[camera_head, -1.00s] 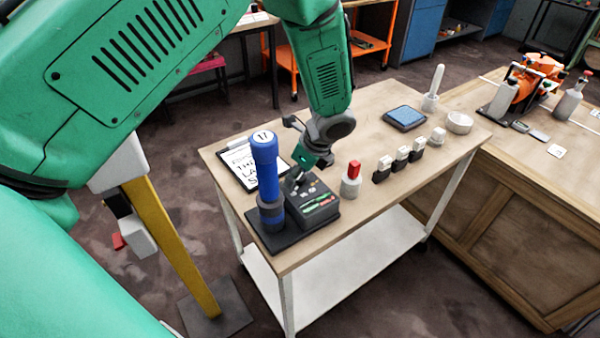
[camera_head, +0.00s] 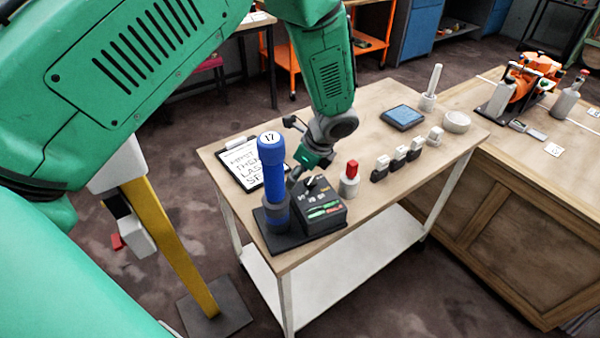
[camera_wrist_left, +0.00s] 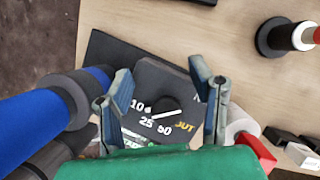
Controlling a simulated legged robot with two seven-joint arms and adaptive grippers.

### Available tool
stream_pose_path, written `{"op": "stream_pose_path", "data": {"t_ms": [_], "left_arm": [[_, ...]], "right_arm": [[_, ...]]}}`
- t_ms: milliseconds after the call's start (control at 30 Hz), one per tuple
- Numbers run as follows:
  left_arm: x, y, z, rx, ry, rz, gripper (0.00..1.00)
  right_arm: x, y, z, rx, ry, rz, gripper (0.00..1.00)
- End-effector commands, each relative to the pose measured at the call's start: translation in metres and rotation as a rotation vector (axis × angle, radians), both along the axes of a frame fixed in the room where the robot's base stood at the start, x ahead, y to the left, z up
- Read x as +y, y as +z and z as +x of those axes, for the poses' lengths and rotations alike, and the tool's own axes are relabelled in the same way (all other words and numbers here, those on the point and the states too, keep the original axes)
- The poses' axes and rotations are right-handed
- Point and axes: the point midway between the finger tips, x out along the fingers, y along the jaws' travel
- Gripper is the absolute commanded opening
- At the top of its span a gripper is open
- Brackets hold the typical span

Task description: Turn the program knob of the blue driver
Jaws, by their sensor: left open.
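The blue driver (camera_head: 272,172) is an upright blue cylinder marked 17 on a dark base. Its black control box (camera_head: 328,212) stands beside it, with green and red strips on the front. The dark program knob (camera_wrist_left: 165,103) is on the box top, with a white pointer line and the marks 10, 25, 50 and OUT around it; it also shows in the head view (camera_head: 311,182). My left gripper (camera_wrist_left: 161,78) is open, its fingers on either side of the knob in the wrist view. I cannot tell their height above the box. My right gripper is out of view.
A clipboard (camera_head: 241,166) lies behind the driver. A white post with a red top (camera_head: 349,180) stands close right of the box, then several small black-and-white blocks (camera_head: 397,158). A blue pad (camera_head: 402,117) lies at the back. The table's front right is bare.

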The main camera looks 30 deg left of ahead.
Motion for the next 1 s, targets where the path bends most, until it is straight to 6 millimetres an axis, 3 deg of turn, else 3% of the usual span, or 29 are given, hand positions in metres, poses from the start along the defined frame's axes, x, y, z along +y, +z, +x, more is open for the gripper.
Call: {"op": "stream_pose_path", "data": {"t_ms": [233,700,1000], "left_arm": [[-0.007,0.015,0.001,-0.003,0.000,0.001,0.49],[-0.033,0.096,0.004,0.000,0.000,-0.006,0.49],[-0.039,0.108,0.004,0.002,0.000,-0.005,0.49]], "right_arm": [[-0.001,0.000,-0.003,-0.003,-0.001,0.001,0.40],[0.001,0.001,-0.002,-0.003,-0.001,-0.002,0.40],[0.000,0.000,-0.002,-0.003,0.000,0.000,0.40]]}}
